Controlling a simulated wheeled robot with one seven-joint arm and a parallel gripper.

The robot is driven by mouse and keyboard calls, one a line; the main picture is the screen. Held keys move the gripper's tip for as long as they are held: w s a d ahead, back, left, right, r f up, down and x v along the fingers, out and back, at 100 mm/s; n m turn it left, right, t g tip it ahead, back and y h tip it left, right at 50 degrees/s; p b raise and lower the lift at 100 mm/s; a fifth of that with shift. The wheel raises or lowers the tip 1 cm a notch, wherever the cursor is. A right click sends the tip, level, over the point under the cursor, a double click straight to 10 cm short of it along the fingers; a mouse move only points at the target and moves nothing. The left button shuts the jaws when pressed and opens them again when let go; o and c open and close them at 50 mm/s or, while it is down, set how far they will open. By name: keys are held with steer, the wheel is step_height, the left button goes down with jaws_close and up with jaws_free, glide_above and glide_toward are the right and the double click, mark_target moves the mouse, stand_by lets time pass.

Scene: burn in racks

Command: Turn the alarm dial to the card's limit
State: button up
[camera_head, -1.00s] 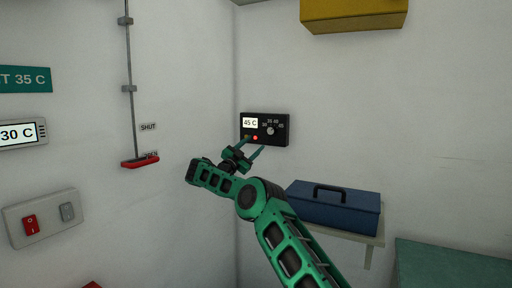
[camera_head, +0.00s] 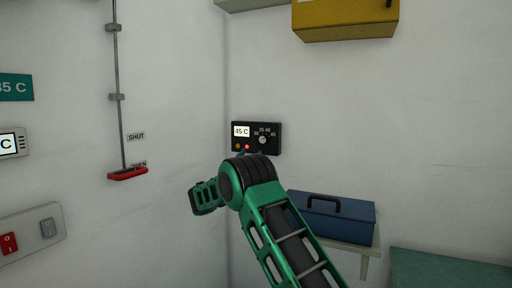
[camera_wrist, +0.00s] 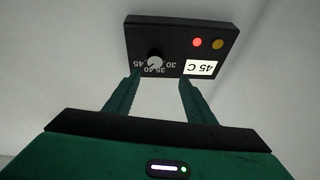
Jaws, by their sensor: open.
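The black alarm panel (camera_head: 272,129) is on the back wall near the corner, with a round dial (camera_head: 263,140), a display reading 45 C (camera_head: 241,131), a lit red lamp and an amber lamp. In the wrist view the panel appears upside down; its dial (camera_wrist: 155,62) has marks from 30 to 45 around it. My gripper (camera_wrist: 160,82) is open and empty, its fingertips near the panel's lower picture edge, apart from the dial. A teal card (camera_head: 15,87) at the left edge is cut off, showing "35 C".
A blue toolbox (camera_head: 335,216) sits on a shelf below and right of the panel. A yellow cabinet (camera_head: 345,20) hangs above. On the left wall are a red-handled slide rod (camera_head: 128,173), a cut-off display (camera_head: 12,143) and a switch plate (camera_head: 30,232). The wall around the panel is clear.

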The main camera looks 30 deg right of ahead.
mark_target(262, 140)
steer(key=shift+g, duration=0.3)
steer(key=x, duration=1.1)
steer(key=shift+s+d, duration=0.2)
steer(key=shift+s, duration=0.1)
steer(key=c, duration=1)
steer(key=shift+n, duration=0.3)
steer(key=shift+c, duration=0.2)
